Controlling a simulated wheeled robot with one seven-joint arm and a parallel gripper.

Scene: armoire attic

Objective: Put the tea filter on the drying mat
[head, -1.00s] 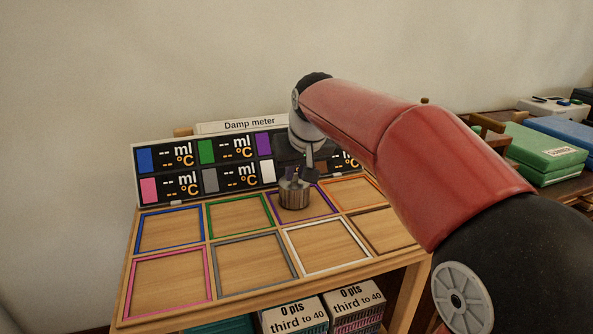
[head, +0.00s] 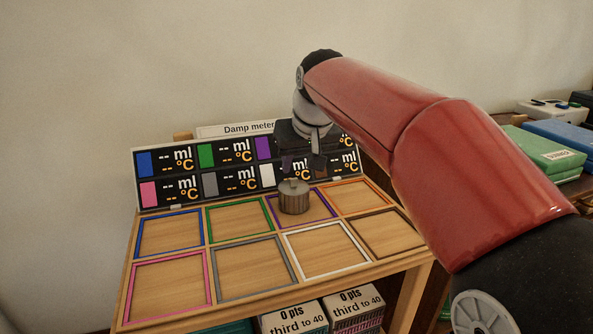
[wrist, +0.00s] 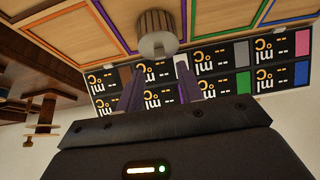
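A small ribbed grey-brown cylinder (head: 294,198) with a pale lid and knob stands upright in the purple-framed square of the wooden board. It may be the tea filter; I cannot tell for sure. It also shows in the wrist view (wrist: 157,35), just beyond my fingertips. My gripper (head: 303,167) is above the cylinder with its two dark fingers apart and nothing between them. The fingers also show spread in the wrist view (wrist: 160,82). I cannot make out any thing that is clearly a drying mat.
The wooden board (head: 233,241) has several coloured square frames, the others empty. A "Damp meter" display panel (head: 222,169) stands behind it, close to my gripper. Labelled boxes (head: 293,318) sit below. Green (head: 541,152) and blue cases lie on a table at right.

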